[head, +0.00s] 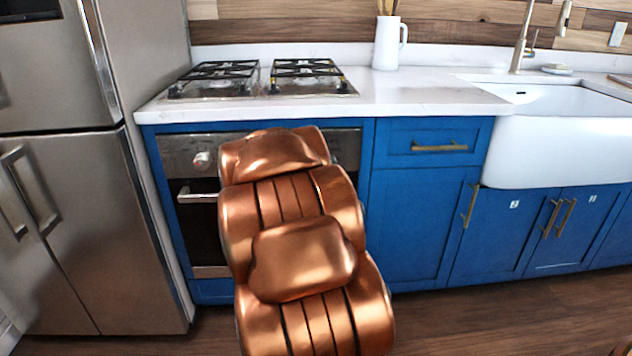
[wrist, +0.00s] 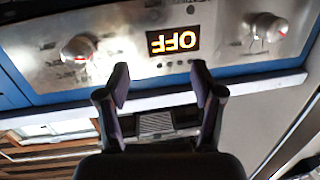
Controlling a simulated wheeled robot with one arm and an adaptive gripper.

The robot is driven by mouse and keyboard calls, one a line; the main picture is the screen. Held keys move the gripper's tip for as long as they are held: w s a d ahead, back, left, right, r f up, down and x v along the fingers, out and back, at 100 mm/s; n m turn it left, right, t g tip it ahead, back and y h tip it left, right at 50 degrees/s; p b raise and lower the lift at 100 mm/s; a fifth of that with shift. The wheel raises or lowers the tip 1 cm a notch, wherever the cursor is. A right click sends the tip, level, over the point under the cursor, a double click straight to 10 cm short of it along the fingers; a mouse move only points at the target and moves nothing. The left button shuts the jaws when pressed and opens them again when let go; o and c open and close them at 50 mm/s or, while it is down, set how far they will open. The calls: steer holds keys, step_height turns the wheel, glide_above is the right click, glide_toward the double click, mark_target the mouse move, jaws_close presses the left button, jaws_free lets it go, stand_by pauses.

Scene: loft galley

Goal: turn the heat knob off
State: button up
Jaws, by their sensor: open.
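The oven front panel carries two round metal knobs in the wrist view, which is turned over. One knob (wrist: 78,47) is at the left and the other knob (wrist: 266,27) at the upper right; each has a small reddish mark. I cannot read which is the heat knob. The lit display (wrist: 172,41) between them shows OFF, inverted. My gripper (wrist: 160,84) is open and empty, its fingertips below the display and apart from both knobs.
The oven handle (head: 197,196) sticks out below the panel. A gas cooktop (head: 262,80) is on the white counter above. A steel fridge (head: 85,230) stands close at the left. Blue cabinets (head: 418,225) and a white sink (head: 560,150) are at the right, with bare floor in front.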

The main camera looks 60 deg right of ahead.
steer(key=s+d+f+m+t+h+b, duration=0.1)
steer(key=s+d+f+m+h+b, duration=0.15)
steer(key=s+d+h+b, duration=0.5)
steer(key=shift+n+t+y, duration=0.3)
steer(key=shift+n+y, duration=0.05)
steer(key=shift+y, duration=0.2)
steer(key=shift+s+d+f+b+x, duration=0.2)
steer(key=shift+b+x, duration=0.25)
steer(key=shift+x, duration=1)
steer(key=shift+s+d+f+b+x, duration=0.15)
steer(key=shift+b+x, duration=0.35)
steer(key=shift+x, duration=1)
steer(key=shift+s+d+f+b+x, duration=0.1)
steer(key=shift+d+f+b+x, duration=0.25)
steer(key=shift+x, duration=1.1)
steer(key=shift+a+r, duration=0.1)
steer(key=shift+r, duration=0.05)
steer(key=c, duration=1.1)
steer(key=shift+c, duration=0.2)
steer(key=shift+n, duration=0.3)
